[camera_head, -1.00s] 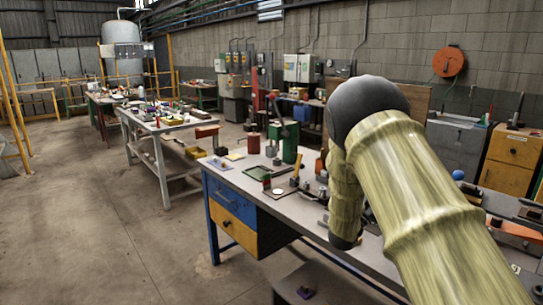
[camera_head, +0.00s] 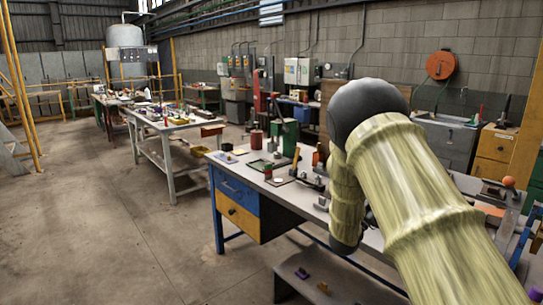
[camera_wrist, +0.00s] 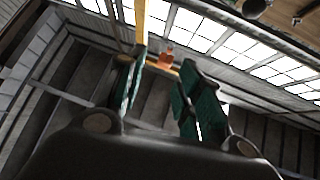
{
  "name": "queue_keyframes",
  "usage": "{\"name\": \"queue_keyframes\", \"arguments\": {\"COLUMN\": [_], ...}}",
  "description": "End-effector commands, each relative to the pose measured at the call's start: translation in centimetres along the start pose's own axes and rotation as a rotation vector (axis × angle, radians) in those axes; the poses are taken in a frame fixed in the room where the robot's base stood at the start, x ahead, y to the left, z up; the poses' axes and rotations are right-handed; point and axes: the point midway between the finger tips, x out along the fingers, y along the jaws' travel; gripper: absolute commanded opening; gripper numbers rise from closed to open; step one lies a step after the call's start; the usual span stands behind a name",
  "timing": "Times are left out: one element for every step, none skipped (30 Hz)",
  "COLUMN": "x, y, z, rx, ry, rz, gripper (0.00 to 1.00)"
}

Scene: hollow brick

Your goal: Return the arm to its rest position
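My arm (camera_head: 415,185) fills the right of the head view, bent at a dark rounded joint, and its end is hidden there. My gripper (camera_wrist: 162,72) shows in the wrist view with two green fingers held apart, so it is open. The wrist view looks up at the roof and its bright windows. A small orange thing (camera_wrist: 165,55) shows in the gap beyond the fingers. I see nothing gripped.
A workbench (camera_head: 222,160) with blue and yellow drawers and several tools stands beside and behind my arm. A second bench (camera_head: 172,128) stands further back. An orange ball (camera_head: 508,182) is at the right. The concrete floor (camera_head: 100,230) on the left is clear.

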Motion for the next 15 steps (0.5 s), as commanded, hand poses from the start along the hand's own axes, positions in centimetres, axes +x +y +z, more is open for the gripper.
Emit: {"name": "queue_keyframes", "arguments": {"x": [-0.5, -0.8, -1.2, -1.5, -1.8, -2.2, -2.7, -3.1, -3.7, -4.2, -4.8, -5.6, -6.3, -7.0, -8.2], "y": [0.2, 0.4, 0.6, 0.7, 0.7, 0.9, 1.0, 1.1, 1.3, 1.4, 1.4, 1.6, 1.6, 1.8, 2.0], "z": [1.0, 1.5, 2.3, 2.8, 3.2, 3.9, 4.5, 5.0, 5.6, 6.3, 7.0, 7.8, 8.6, 9.4, 10.5], "rx": [-0.007, -0.010, -0.015, -0.018, -0.020, -0.024, -0.027, -0.029, -0.032, -0.035, -0.039, -0.044, -0.048, -0.053, -0.060], "ry": [-0.020, -0.033, -0.052, -0.065, -0.078, -0.098, -0.114, -0.130, -0.152, -0.171, -0.192, -0.218, -0.243, -0.267, -0.304], "rz": [-0.017, -0.027, -0.043, -0.055, -0.066, -0.082, -0.096, -0.110, -0.127, -0.144, -0.161, -0.182, -0.202, -0.221, -0.249], "gripper": [0.35, 0.35, 0.35, 0.35, 0.35, 0.35, 0.35, 0.35, 0.35, 0.35, 0.35, 0.35, 0.35, 0.35, 0.35]}}
